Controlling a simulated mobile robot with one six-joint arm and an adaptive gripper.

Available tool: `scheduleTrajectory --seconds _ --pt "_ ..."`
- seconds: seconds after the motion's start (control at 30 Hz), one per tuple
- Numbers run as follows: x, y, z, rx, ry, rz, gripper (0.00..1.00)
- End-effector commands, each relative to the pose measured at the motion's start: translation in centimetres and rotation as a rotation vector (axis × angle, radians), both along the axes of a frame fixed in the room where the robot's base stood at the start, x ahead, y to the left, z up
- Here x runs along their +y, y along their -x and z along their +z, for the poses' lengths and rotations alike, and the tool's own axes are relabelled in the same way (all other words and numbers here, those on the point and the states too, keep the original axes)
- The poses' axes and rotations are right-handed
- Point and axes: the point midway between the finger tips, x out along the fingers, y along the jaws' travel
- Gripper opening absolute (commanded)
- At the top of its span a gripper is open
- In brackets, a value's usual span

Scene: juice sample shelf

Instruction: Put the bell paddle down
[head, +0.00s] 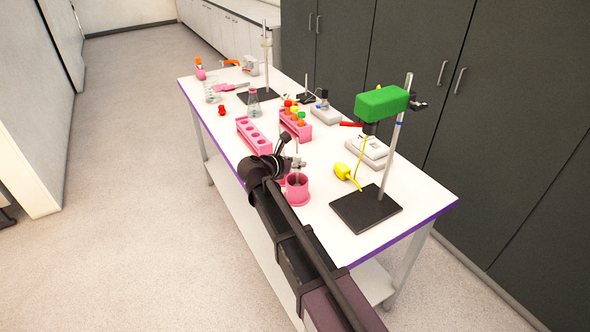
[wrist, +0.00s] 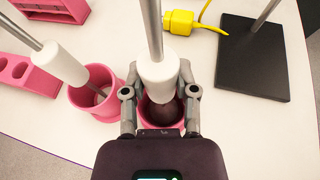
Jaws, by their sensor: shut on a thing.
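My gripper (wrist: 160,93) is shut on the white grip of a paddle (wrist: 157,74) with a metal rod rising above it. In the wrist view the grip is over a pink cup (wrist: 146,126) with something dark purple inside; whether the paddle's lower end touches the cup is hidden. A second pink cup (wrist: 76,97) stands to the left, with another white-gripped rod (wrist: 60,63) leaning in it. In the head view my gripper (head: 291,158) is above the table's near part, by a pink cup (head: 297,188); my arm hides part of this area.
A black stand base (head: 366,208) with a green-headed pole is to the right, a yellow object (head: 346,174) beside it. Pink racks (head: 254,136) stand farther back. The white table's (head: 340,240) near right corner is bare.

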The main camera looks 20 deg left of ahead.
Motion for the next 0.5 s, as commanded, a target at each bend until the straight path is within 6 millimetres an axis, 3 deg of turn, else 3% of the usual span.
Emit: scheduleTrajectory --seconds 0.13,0.5 --pt "-0.03 -0.02 -1.24 0.0 0.0 0.0 0.0" --pt "-0.08 -0.05 -1.31 0.0 0.0 -0.001 0.0"
